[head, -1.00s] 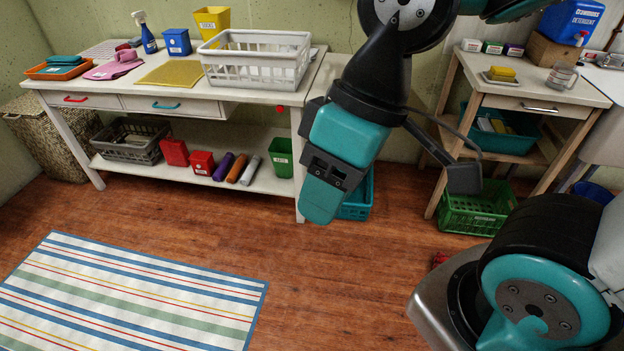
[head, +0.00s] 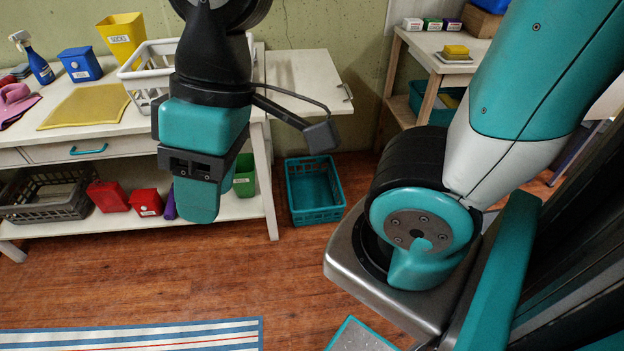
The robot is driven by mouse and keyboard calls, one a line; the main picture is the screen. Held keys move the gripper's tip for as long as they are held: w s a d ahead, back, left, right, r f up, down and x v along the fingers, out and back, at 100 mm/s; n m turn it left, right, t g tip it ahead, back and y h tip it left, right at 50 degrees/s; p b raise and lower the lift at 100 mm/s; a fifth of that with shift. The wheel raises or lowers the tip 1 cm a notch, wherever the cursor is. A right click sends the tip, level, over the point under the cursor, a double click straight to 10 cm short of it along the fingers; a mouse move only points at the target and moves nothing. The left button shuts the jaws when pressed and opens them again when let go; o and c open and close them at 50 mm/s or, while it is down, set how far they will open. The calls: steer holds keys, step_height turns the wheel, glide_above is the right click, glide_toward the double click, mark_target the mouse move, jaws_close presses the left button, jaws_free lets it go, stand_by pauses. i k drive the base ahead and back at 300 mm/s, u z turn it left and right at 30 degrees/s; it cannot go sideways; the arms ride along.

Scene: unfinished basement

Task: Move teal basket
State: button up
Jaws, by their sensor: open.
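The teal basket (head: 314,190) stands upright on the wooden floor, just right of the long white table's end. It looks empty, and its open top faces up. My gripper (head: 197,205) hangs to the left of the basket in the head view, in front of the table's lower shelf, and is apart from the basket. It is open with nothing seen in it; one finger hides most of the other.
The white table (head: 305,75) carries a white crate (head: 150,62) and a yellow mat (head: 88,107). Its shelf holds a dark grey basket (head: 45,195) and red bins (head: 146,202). A wooden side table (head: 440,62) holds another teal bin (head: 438,103). Floor before the basket is clear.

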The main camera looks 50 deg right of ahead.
mark_target(312, 200)
steer(key=z, duration=0.65)
steer(key=i, duration=1)
steer(key=z, duration=0.85)
